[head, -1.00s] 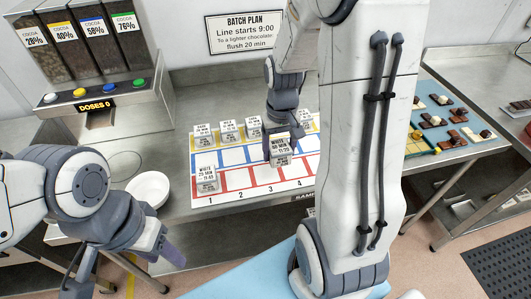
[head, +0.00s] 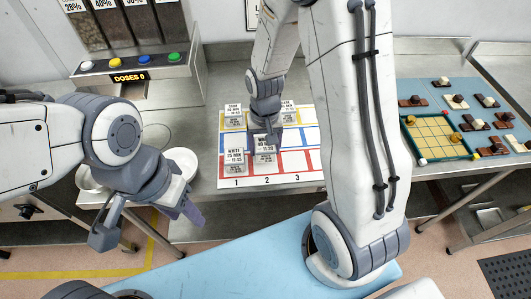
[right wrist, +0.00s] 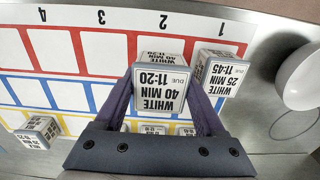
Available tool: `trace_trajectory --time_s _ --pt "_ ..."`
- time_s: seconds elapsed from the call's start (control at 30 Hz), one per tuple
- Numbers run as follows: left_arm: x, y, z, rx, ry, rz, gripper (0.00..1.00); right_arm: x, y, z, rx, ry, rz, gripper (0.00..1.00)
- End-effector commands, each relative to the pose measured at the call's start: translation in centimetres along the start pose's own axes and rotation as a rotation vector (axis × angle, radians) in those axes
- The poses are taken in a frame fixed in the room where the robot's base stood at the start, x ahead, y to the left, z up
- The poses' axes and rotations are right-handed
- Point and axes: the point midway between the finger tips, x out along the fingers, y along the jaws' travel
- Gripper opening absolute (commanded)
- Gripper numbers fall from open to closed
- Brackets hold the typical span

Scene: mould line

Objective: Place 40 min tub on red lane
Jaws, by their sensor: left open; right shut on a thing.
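The white 40 min tub (head: 265,157), labelled due 11:20, is between the fingers of my right gripper (head: 265,138). It also shows large in the right wrist view (right wrist: 158,91). It is at the red lane (head: 295,162), around slot 2, beside the white 25 min tub (head: 234,158) in slot 1. A narrow gap shows between the two tubs in the right wrist view. I cannot tell whether the held tub touches the board. My left gripper (head: 148,221) is open and empty, in front of the counter at the left.
Several tubs stand on the yellow lane behind, one at the left in the right wrist view (right wrist: 41,131). White bowls (head: 182,163) are left of the board. A green-edged tray (head: 440,136) lies on the blue mat at right. Red slot 3 is bare.

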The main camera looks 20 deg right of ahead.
Motion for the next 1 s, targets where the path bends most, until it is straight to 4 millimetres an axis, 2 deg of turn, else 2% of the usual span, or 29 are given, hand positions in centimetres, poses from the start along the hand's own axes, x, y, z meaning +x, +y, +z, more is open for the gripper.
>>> trace_trajectory --time_s 0.27,0.7,0.73,0.77,0.8,1.0 --pt "-0.7 0.1 0.0 0.000 0.000 0.000 0.50 3.5 0.1 0.1 0.000 -0.004 0.001 0.10" --pt "-0.2 0.0 0.0 0.000 0.000 0.000 0.50 4.3 0.1 0.0 0.000 -0.001 0.000 0.10" --pt "-0.3 0.0 0.0 0.000 0.000 0.000 0.50 4.2 0.1 0.0 0.000 -0.001 0.000 0.80" --pt "-0.4 0.0 0.0 0.000 0.000 0.000 0.50 4.1 0.1 0.0 0.000 -0.001 0.000 0.91" --pt "-0.4 0.0 0.0 0.000 0.000 0.000 0.50 4.1 0.1 0.0 0.000 -0.001 0.000 1.00" --pt "-0.4 0.0 0.0 0.000 0.000 0.000 0.50 4.1 0.1 0.0 0.000 -0.001 0.000 1.00"
